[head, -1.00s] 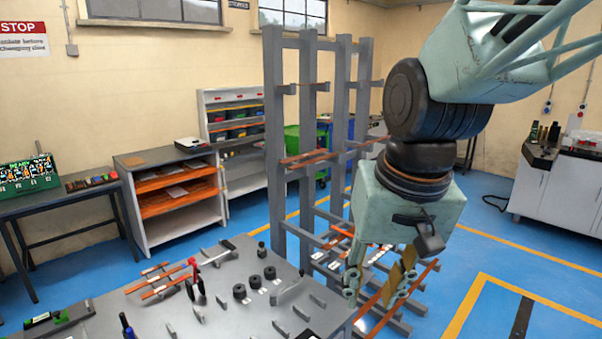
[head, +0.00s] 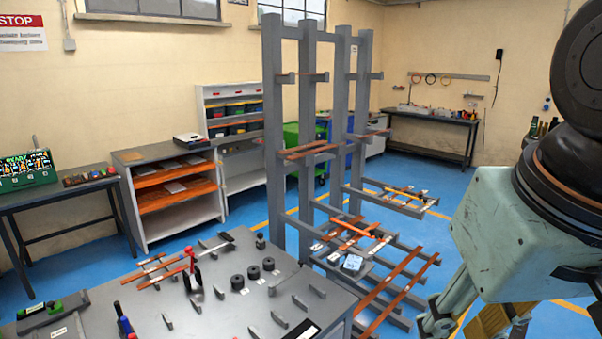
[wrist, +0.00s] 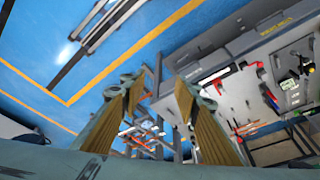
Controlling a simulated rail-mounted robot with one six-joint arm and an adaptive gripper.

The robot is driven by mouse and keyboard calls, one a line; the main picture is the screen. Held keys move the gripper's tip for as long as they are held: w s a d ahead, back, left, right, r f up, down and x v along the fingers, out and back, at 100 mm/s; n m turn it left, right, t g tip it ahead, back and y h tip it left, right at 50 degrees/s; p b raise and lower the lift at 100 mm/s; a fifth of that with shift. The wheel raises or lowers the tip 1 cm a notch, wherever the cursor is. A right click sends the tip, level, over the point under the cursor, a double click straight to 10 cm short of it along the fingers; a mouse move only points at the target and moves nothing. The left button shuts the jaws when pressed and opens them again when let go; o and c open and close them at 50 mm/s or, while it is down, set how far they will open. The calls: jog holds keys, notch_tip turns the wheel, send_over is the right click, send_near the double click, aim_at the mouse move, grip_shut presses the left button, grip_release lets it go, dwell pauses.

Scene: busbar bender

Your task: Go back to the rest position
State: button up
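My gripper (head: 476,322) is at the lower right of the head view, over the blue floor to the right of the rack and bench, with its fingertips partly cut off by the bottom edge. In the wrist view its two yellow-padded fingers (wrist: 152,105) stand apart with nothing between them. It touches nothing that I can see. The grey rack (head: 308,140) stands left of it, with copper bars (head: 397,276) on its lower arms.
The grey workbench (head: 215,318) at front left holds a red-handled tool, black cylinders and small plates. Shelves (head: 168,190) and a side table with a green-framed display (head: 27,170) stand along the wall. Blue floor with yellow lines lies right of the rack.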

jog(key=shift+s+d+f+b, duration=0.2)
jog(key=shift+s+d, duration=0.05)
jog(key=shift+s, duration=0.5)
jog(key=shift+s+d+f+b, duration=0.2)
jog(key=shift+s+d, duration=0.1)
jog(key=shift+s, duration=0.45)
jog(key=shift+s+d+f+b, duration=0.15)
jog(key=shift+s+d+b, duration=0.1)
jog(key=shift+s, duration=0.5)
jog(key=shift+c, duration=0.5)
